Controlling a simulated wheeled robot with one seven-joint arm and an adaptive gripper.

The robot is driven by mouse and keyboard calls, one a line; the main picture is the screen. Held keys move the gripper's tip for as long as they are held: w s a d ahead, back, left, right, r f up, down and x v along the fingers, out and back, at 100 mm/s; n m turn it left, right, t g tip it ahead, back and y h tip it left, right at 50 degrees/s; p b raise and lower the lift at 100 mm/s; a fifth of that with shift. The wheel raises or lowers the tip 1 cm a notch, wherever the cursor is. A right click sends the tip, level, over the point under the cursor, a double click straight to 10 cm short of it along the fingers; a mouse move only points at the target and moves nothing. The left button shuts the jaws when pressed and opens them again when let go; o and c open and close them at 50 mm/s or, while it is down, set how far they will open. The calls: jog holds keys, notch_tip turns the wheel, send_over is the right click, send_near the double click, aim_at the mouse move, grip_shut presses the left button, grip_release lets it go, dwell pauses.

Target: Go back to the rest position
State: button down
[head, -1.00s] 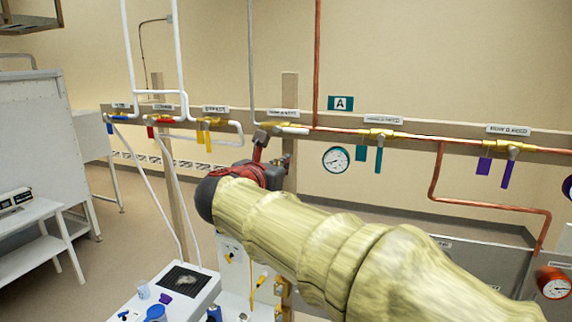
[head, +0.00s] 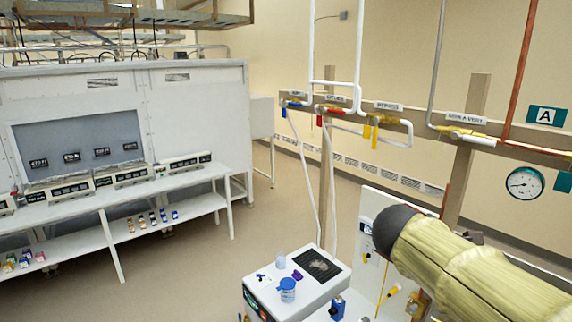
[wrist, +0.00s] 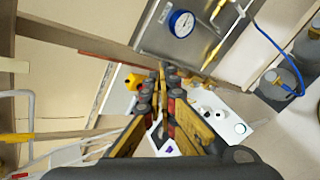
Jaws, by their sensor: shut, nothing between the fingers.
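My arm, in a pale yellow sleeve with a dark rounded joint, crosses the lower right of the head view. It hides my gripper there. In the wrist view my gripper (wrist: 160,80) is shut and empty, its two yellow-and-dark fingers together. Beyond the fingers in the wrist view are a gauge (wrist: 182,23) on a grey panel and a white surface.
A pipe rail (head: 360,118) with coloured valves runs along the wall. A bench unit (head: 300,290) with a blue-lidded cup (head: 287,289) stands low beside my arm. A white glovebox (head: 190,100) and shelf table (head: 165,178) stand left. Floor between is clear.

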jog(key=s+a+f+m+y+b, duration=0.3)
jog(key=s+a+f+m+b, duration=0.1)
jog(key=f, duration=0.8)
jog(key=s+a+f+m+g+y+b, duration=0.1)
jog(key=s+a+f+m+y+b, duration=0.2)
jog(key=s+f+b, duration=0.6)
jog(key=s+a+f+m+y+b, duration=0.2)
jog(key=s+a+f+m+b, duration=0.5)
jog(key=f, duration=0.7)
jog(key=shift+s+a+f+g+y, duration=0.35)
jog(key=shift+s+a, duration=0.2)
jog(key=shift+s, duration=0.7)
